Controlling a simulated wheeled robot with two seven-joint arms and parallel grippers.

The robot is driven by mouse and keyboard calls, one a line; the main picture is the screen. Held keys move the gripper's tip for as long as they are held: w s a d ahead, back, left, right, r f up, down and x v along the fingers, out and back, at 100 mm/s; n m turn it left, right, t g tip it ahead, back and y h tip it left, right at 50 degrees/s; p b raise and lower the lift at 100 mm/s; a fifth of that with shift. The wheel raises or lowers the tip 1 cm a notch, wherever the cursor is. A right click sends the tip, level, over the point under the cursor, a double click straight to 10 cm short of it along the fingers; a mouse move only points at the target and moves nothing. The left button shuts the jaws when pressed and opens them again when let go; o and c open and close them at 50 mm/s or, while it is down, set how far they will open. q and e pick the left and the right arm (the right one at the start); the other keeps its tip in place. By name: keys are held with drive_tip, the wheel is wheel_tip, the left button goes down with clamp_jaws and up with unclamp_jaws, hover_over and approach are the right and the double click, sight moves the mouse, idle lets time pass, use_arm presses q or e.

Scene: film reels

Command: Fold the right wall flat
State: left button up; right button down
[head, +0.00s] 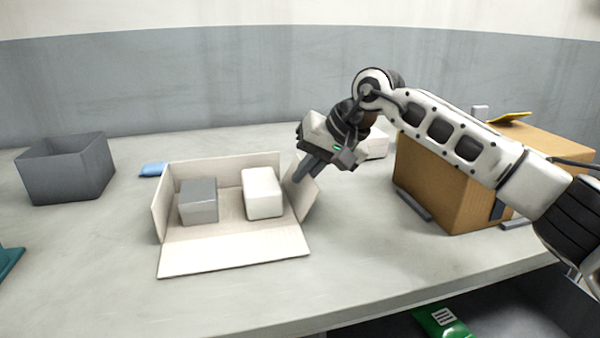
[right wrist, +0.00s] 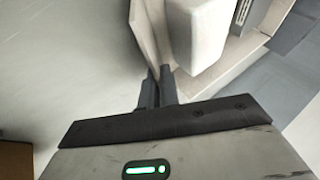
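The pale carton (head: 235,230) lies open on the table in the head view. Its right wall (head: 307,197) leans outward, neither upright nor flat. The left wall (head: 160,205) and back wall (head: 222,170) stand up; the front wall (head: 235,253) lies flat. My right gripper (head: 299,176) is at the right wall. In the right wrist view its fingers (right wrist: 158,86) are close together, one on each side of the wall's edge (right wrist: 150,40), and look shut on it. The exact contact is partly hidden. My left gripper is not in view.
A grey block (head: 198,203) and a white block (head: 262,194) sit inside the carton. A grey bin (head: 67,168) stands at left, a blue item (head: 153,170) behind the carton's left corner. A brown box (head: 450,190) stands at right under my arm. The table in front is clear.

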drive_tip(key=shift+d+f+y, duration=0.15)
drive_tip(key=shift+d+y, duration=0.05)
drive_tip(key=shift+y, duration=0.2)
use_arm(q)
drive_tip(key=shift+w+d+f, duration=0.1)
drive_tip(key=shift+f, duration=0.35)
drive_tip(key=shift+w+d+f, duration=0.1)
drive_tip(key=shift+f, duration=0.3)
use_arm(e)
drive_tip(key=shift+d, duration=0.1)
